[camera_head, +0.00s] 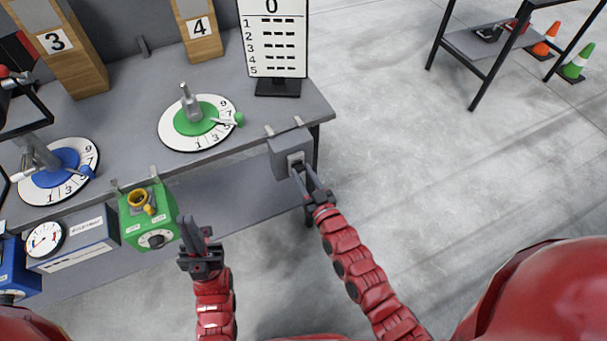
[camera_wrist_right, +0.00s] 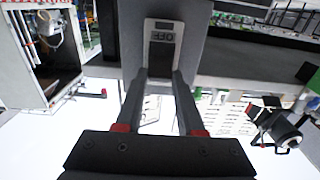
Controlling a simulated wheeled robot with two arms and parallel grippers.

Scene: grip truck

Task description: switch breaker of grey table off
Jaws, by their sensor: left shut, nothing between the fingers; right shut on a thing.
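The breaker is a grey box (camera_head: 284,158) on the front right edge of the grey table (camera_head: 300,103). My right gripper (camera_head: 299,172) is in front of it, its fingertips at the switch on its face. In the right wrist view, the breaker (camera_wrist_right: 195,45) has a light plate with a dark switch (camera_wrist_right: 161,55) and upside-down lettering that looks like OFF. The fingers (camera_wrist_right: 161,75) are shut on the lower part of the switch, partly hiding it. My left gripper (camera_head: 188,232) is shut and empty, in front of the green box.
A green box (camera_head: 135,213) with a yellow ring and a gauge box (camera_head: 85,243) hang on the table front. Blue (camera_head: 72,178) and green (camera_head: 222,106) dials and a number board (camera_head: 272,40) stand on top.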

